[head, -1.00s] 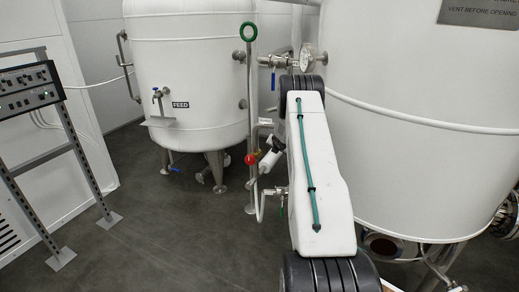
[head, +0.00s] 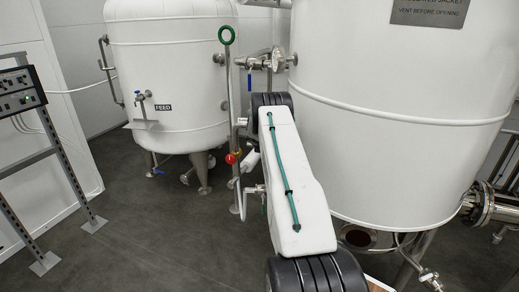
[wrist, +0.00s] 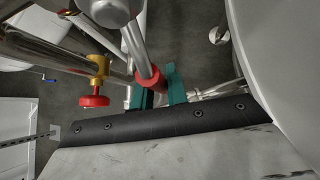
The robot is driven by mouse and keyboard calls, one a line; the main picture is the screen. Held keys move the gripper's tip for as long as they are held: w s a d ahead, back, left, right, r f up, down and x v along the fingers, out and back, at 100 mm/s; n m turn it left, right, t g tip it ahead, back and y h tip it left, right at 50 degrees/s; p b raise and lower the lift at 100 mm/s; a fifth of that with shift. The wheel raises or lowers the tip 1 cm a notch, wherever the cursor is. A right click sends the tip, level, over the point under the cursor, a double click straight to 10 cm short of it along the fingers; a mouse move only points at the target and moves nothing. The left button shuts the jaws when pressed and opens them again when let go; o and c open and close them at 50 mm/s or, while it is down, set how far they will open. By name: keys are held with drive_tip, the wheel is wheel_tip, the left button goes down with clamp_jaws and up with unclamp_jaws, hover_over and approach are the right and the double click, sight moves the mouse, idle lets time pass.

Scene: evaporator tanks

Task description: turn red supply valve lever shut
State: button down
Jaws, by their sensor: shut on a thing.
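In the wrist view, a red sleeve (wrist: 150,79) sits on a metal rod, apparently the supply valve lever. My gripper (wrist: 158,83) has teal fingers, one on each side of the red sleeve, and is shut on it. The rod runs up from the sleeve toward a rounded metal part at the top of the view. In the head view my white arm hides the lever, and the fingers cannot be made out.
A red knob (wrist: 95,100) on a brass fitting is left of my fingers; it also shows in the head view (head: 231,158). A green-ringed pole (head: 226,35) stands beside it. The FEED tank (head: 175,70) is behind, a large white tank (head: 400,130) close right. Open floor lies front left.

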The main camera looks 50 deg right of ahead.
drive_tip(key=shift+s+d+g, duration=0.2)
drive_tip(key=shift+s+g, duration=0.1)
drive_tip(key=shift+s, duration=0.05)
idle(0.3)
drive_tip(key=c, duration=1.4)
unclamp_jaws()
drive_tip(key=shift+s+d+r, duration=0.1)
drive_tip(key=shift+a+r, duration=0.1)
drive_tip(key=shift+a, duration=0.2)
drive_tip(key=v, duration=0.7)
drive_tip(key=shift+a+r, duration=0.1)
drive_tip(key=shift+a, duration=0.05)
